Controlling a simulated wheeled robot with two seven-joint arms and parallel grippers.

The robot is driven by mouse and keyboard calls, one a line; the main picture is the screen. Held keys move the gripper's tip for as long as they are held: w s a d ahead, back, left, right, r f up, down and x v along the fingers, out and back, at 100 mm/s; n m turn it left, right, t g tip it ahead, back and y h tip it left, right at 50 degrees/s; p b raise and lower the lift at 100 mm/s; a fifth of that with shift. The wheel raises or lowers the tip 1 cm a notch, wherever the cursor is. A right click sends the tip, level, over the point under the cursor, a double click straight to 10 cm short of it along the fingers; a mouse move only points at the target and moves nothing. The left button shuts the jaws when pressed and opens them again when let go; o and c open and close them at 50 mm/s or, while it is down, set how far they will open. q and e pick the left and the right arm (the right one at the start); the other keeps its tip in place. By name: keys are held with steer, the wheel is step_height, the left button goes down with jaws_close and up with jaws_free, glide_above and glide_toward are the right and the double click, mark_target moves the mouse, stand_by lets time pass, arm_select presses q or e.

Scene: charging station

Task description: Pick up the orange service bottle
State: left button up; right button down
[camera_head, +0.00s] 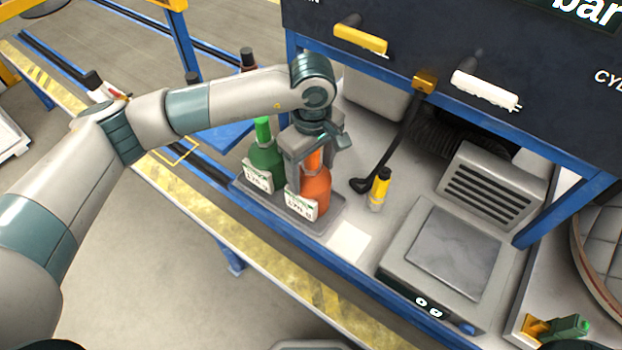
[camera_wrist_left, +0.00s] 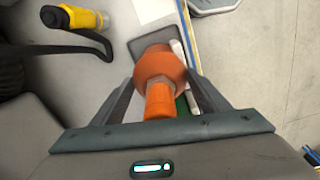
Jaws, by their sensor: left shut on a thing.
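The orange service bottle (camera_head: 315,187) stands upright on a grey tray (camera_head: 330,219) on the bench, with a white label facing the front. My left gripper (camera_head: 312,158) comes down over it from above and is shut on its upper part. In the left wrist view the orange bottle (camera_wrist_left: 160,80) lies between the two fingers of my left gripper (camera_wrist_left: 157,97). A green bottle (camera_head: 266,162) with a label stands close by on its left, on the same tray. My right gripper does not show in either view.
A yellow bottle (camera_head: 380,188) and a black hooked tool (camera_head: 390,150) are to the right of the tray. A scale-like grey box (camera_head: 450,245) and a vented grey unit (camera_head: 490,187) stand further right. A dark panel (camera_head: 440,45) overhangs the bench.

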mark_target(313, 159)
arm_select(q)
steer(key=shift+r, duration=0.15)
steer(key=shift+r, duration=1.7)
steer(key=shift+s+d+r, duration=0.1)
steer(key=shift+s+r, duration=0.05)
steer(key=shift+r, duration=0.2)
steer(key=s+d+r, duration=0.4)
steer(key=s+r, duration=0.2)
steer(key=s, duration=0.4)
steer(key=shift+s+d+r, duration=0.15)
steer(key=shift+d+r, duration=0.2)
steer(key=shift+a, duration=0.1)
